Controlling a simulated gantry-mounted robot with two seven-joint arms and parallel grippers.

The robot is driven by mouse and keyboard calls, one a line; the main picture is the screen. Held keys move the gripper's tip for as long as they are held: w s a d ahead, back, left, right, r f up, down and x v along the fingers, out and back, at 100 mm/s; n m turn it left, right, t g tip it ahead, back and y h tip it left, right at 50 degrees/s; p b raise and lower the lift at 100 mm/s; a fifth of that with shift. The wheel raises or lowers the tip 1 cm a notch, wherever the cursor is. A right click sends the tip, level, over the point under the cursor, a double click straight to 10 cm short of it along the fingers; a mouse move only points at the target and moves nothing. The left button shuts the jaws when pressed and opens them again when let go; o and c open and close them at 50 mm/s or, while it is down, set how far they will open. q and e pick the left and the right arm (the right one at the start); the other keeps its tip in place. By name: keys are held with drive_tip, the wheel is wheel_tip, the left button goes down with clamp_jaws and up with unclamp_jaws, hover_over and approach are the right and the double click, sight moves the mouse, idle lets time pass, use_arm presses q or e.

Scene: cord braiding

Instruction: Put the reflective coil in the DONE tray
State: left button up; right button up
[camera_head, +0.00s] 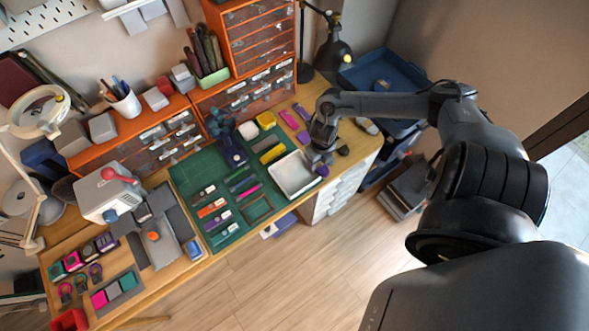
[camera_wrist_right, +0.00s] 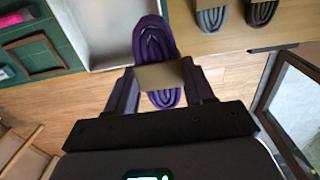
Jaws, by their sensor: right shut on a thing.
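My right gripper (camera_head: 320,158) is shut on a purple coil (camera_wrist_right: 153,38) with a tan band around its middle. The band sits between the two fingers in the right wrist view (camera_wrist_right: 160,78). In the head view the coil (camera_head: 322,171) shows just below the gripper, at the right edge of a white tray (camera_head: 292,178). In the wrist view the coil is beside the right end of the tray (camera_wrist_right: 108,32); its height is hard to tell. The tray looks empty. No DONE label is readable. My left gripper is not in view.
A grey coil (camera_wrist_right: 212,16) and a darker coil (camera_wrist_right: 262,12) lie on the table right of the tray. A green mat (camera_head: 205,173) with several small parts lies left of it. Orange drawers (camera_head: 258,45) and a black lamp (camera_head: 335,50) stand behind. Floor is open in front.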

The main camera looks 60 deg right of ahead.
hover_over(294, 176)
wheel_tip(294, 176, down, 5)
drive_tip(key=shift+d+r+b, duration=0.1)
drive_tip(key=shift+b, duration=0.25)
wheel_tip(294, 176, down, 4)
drive_tip(key=shift+s+r+b, duration=0.1)
drive_tip(key=shift+r+b, duration=0.15)
drive_tip(key=shift+b, duration=0.1)
drive_tip(key=shift+f, duration=0.25)
drive_tip(key=shift+f, duration=0.2)
drive_tip(key=o, duration=1.1)
drive_tip(key=shift+r, duration=0.15)
